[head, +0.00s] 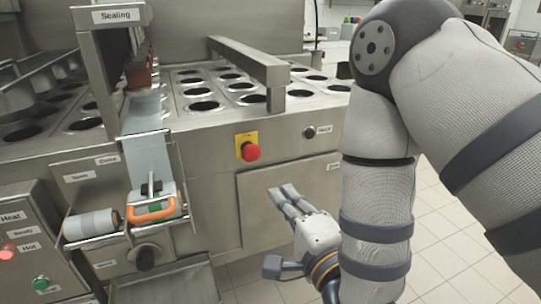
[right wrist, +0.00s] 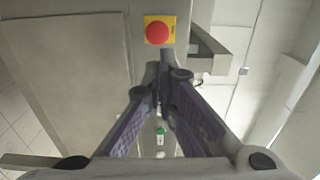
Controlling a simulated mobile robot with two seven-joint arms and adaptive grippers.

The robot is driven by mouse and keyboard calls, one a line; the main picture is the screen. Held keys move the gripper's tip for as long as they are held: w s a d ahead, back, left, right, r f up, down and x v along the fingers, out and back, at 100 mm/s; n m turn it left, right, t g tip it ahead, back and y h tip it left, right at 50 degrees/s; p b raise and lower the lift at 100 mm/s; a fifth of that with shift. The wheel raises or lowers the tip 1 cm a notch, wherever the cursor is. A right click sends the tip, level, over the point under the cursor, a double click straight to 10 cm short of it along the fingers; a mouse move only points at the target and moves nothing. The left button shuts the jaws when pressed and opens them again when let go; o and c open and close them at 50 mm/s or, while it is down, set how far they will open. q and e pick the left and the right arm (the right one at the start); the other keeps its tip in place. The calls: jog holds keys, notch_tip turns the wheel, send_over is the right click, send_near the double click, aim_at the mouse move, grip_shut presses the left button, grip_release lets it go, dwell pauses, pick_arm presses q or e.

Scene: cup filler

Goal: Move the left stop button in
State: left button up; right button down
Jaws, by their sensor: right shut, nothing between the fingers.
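A red mushroom-shaped stop button (head: 250,152) on a yellow plate sits on the machine's steel front in the head view, above the upper left corner of a front panel. A red button on a yellow plate (right wrist: 158,33) also shows at the top of the right wrist view, beyond the fingertips. My right gripper (head: 283,191) is shut and empty, below and to the right of the button in the head view, apart from it. Its fingers (right wrist: 163,75) meet near the middle of the wrist view. My left gripper is not in view.
A steel counter with rows of round holes (head: 202,106) lies above the button. At left are the sealing unit (head: 117,15), a film roll (head: 91,225) and a heat panel (head: 22,245) with lit and green buttons. Tiled floor (head: 450,240) is open at right.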

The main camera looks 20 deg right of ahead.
aim_at(252, 153)
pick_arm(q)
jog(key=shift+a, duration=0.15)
pick_arm(e)
jog(key=shift+a+r, duration=0.1)
jog(key=shift+a, duration=0.05)
jog(key=w, duration=1.3)
jog(key=shift+w+a, duration=0.2)
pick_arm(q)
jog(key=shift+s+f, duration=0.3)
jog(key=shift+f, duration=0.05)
pick_arm(e)
jog(key=shift+w, duration=0.25)
